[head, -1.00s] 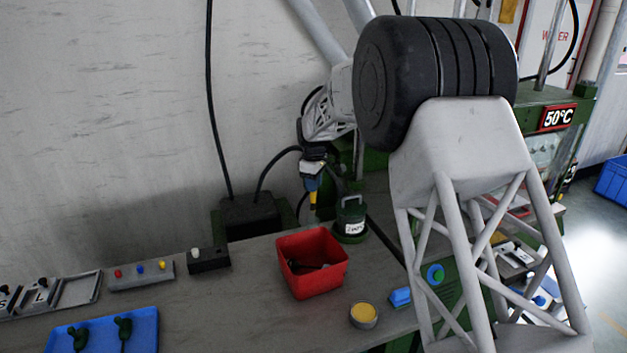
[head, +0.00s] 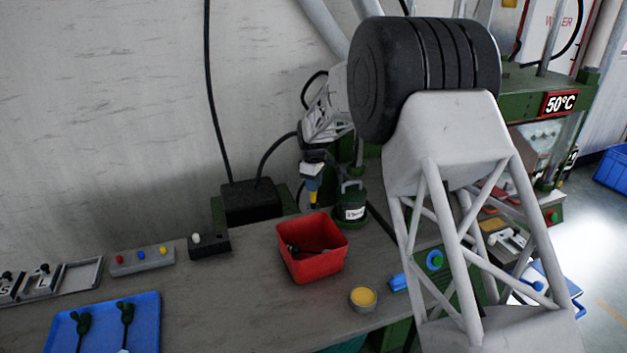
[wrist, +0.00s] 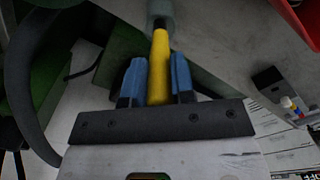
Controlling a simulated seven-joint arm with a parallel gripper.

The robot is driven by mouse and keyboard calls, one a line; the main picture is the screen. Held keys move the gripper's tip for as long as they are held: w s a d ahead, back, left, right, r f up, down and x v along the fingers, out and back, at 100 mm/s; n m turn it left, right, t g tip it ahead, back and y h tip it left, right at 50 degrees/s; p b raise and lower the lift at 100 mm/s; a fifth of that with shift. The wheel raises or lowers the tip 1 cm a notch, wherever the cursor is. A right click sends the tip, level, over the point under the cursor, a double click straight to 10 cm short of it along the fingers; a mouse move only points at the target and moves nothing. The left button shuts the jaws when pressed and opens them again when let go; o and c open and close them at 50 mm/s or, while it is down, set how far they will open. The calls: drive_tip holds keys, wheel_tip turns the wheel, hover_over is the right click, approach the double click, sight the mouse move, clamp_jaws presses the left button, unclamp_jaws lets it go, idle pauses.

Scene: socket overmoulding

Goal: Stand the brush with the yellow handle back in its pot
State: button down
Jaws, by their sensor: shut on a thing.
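A dark green pot (head: 350,208) with a white label and a loop on top stands just right of the gripper in the head view. The brush's lower tip is hard to make out there, beside the pot and apart from its top.
A red bin (head: 312,262) with dark items stands in front of the pot. A yellow-topped round tin (head: 363,299) and a blue item (head: 398,282) lie to its right. A black box (head: 250,202) with cables is left of the gripper.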

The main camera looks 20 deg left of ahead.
drive_tip(key=shift+f, duration=1.35)
drive_tip(key=c, duration=0.9)
unclamp_jaws()
drive_tip(key=shift+r, duration=3.85)
drive_tip(key=shift+d, duration=0.1)
